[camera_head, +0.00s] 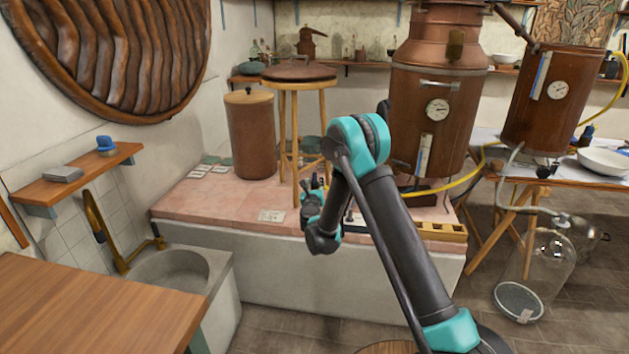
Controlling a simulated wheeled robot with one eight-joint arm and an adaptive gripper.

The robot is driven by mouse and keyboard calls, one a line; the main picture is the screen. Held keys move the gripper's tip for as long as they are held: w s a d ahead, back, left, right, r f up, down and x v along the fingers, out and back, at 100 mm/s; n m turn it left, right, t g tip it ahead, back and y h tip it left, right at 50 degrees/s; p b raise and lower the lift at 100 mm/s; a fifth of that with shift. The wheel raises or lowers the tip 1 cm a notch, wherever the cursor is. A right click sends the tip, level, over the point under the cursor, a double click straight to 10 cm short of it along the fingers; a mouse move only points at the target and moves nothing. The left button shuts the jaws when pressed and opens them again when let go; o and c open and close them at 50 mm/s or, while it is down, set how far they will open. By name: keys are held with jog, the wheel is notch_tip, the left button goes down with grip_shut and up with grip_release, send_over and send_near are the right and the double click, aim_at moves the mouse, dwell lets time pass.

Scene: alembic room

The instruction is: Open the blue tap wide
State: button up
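My gripper (314,184) is small in the view, above the pink-tiled platform (225,205), near the front legs of the wooden stool. Its fingers point away from the camera, and I cannot tell whether they are open or shut. I see no held thing clearly. I cannot pick out a blue tap for certain. The large copper still (438,100) stands behind my arm, which hides part of its base. A small dark item with a light blue part (349,216) shows beside my forearm, too small to identify.
A stone basin (222,268) sits left of the platform, with a wooden table (90,305) in front. The stool (295,115) and a brown barrel (251,140) stand on the platform. A glass vessel (540,270) is on the floor at right, under a hose (515,185).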

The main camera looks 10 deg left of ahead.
aim_at(314, 185)
jog(key=shift+s+d, duration=0.15)
jog(key=shift+s, duration=0.95)
jog(key=shift+s+d, duration=0.1)
jog(key=shift+s, duration=1)
jog(key=s+d+r+n+y, duration=0.2)
jog(key=d+r+n+y, duration=0.15)
jog(key=r+n, duration=0.75)
jog(key=s+d+r+n+g+y, duration=0.3)
jog(key=s+d+r+n+g, duration=0.15)
jog(key=s+n, duration=0.3)
jog(key=s+d+f+n+g+h, duration=0.2)
jog(key=s+d+f+n+g, duration=0.1)
jog(key=s+d, duration=0.5)
jog(key=s+d+f+n+g+h, duration=0.3)
jog(key=s+d+f+n, duration=0.3)
jog(key=s, duration=0.9)
jog(key=s+d+f+n+g+h, duration=0.3)
jog(key=s+d+f+n, duration=0.2)
jog(key=s+d, duration=0.6)
jog(key=shift+s+d+f, duration=0.2)
jog(key=shift+d+f, duration=0.25)
jog(key=shift+d, duration=0.2)
